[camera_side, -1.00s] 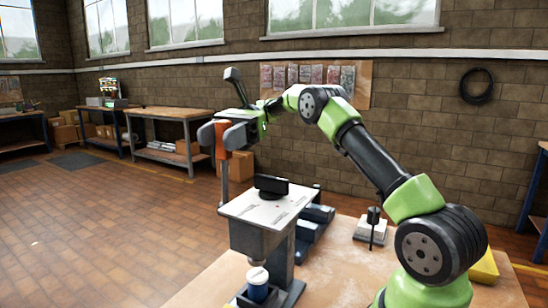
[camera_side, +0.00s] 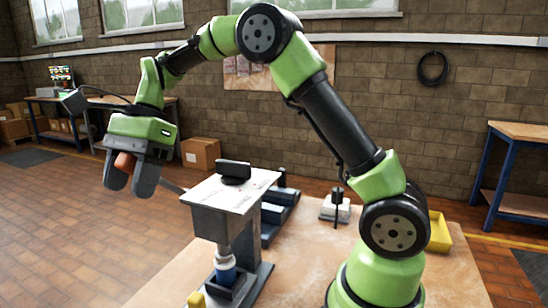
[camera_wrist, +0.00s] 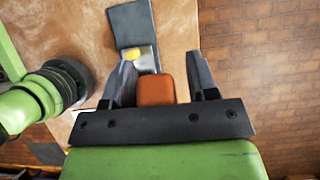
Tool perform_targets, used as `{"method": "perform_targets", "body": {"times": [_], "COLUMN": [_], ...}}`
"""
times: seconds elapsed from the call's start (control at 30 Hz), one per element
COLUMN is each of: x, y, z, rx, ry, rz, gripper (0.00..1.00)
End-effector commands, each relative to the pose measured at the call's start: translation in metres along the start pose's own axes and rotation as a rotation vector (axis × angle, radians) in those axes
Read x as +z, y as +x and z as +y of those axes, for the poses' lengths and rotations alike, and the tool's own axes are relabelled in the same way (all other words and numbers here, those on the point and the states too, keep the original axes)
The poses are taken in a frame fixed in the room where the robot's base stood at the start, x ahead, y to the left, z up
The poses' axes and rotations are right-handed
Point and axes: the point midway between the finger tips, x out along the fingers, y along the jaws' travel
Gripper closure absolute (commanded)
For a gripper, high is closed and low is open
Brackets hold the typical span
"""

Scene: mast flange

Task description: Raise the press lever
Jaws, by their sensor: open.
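In the wrist view the orange grip (camera_wrist: 155,90) lies between the open fingers (camera_wrist: 161,65), nearer the left one, with a gap to the right one. Contact with the left finger cannot be told.
A black block (camera_side: 234,172) sits on the press plate. Behind are blue-grey parts (camera_side: 280,212), a small white block with a black post (camera_side: 335,207) and a yellow tray (camera_side: 439,232). A cardboard box (camera_side: 200,153) stands on the floor beyond.

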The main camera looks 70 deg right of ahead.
Motion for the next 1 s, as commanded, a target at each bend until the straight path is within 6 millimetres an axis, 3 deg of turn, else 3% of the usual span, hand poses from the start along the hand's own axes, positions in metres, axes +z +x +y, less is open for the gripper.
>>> {"method": "perform_targets", "body": {"times": [0.1,0.6,0.77,1.0], "x": [0.004,0.01,0.013,0.02], "y": [0.02,-0.065,-0.081,-0.092], "z": [0.001,-0.001,-0.001,0.018], "rx": [0.004,-0.004,-0.003,-0.038], "ry": [-0.006,0.002,0.002,-0.133], "rz": [0.125,0.123,0.122,0.156], "gripper": [0.47,0.47,0.47,0.47]}}
